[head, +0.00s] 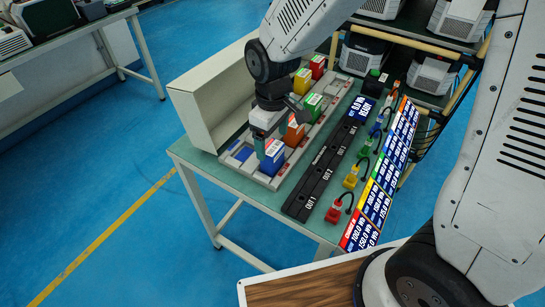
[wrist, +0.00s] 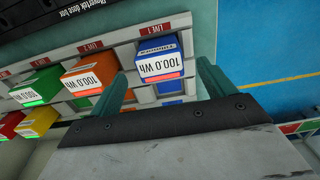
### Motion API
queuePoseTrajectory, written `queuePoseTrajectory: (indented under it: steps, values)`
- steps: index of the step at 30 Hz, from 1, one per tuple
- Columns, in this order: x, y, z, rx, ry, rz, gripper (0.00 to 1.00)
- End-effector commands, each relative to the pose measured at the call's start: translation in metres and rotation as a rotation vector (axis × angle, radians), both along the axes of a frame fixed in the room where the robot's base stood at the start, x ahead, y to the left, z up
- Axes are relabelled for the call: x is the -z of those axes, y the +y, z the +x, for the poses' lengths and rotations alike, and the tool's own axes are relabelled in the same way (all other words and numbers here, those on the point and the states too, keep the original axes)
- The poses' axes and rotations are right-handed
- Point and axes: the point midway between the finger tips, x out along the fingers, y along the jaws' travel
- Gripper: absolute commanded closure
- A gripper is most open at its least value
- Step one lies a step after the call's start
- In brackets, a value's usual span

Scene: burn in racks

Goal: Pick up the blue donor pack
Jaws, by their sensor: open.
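The blue donor pack (head: 272,160) stands in the near end of a grey slotted rack (head: 284,171) on the table. In the wrist view the blue pack (wrist: 158,62) shows a white label reading 100.0 WH and a red stripe. My gripper (head: 262,148) is at the blue pack, with its teal fingers apart. In the wrist view my gripper (wrist: 162,72) is open, with one finger to each side of the pack. Whether the fingers touch it I cannot tell.
An orange pack (head: 294,132), a green pack (head: 313,104), a yellow pack (head: 302,81) and a red pack (head: 318,66) stand in the rack. A black strip (head: 325,170) lies beside it. A long cream bin (head: 197,120) stands behind the rack.

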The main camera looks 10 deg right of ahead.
Motion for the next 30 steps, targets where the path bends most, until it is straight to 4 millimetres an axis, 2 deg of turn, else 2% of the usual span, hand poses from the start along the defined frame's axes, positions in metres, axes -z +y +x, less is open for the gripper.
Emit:
queuePoseTrajectory:
  steps: [12, 20, 23, 27, 28, 30]
  values:
    - [0.054, 0.0, 0.0, 0.002, 0.003, -0.001, 0.18]
    - [0.058, 0.0, 0.0, 0.002, 0.0, 0.0, 0.18]
    - [0.058, 0.0, 0.0, 0.002, 0.0, 0.0, 0.4]
    - [0.058, 0.0, 0.0, 0.002, 0.0, 0.0, 0.79]
    - [0.058, 0.0, 0.0, 0.002, 0.0, 0.0, 0.85]
    - [0.057, 0.0, 0.001, 0.003, -0.001, 0.001, 0.85]
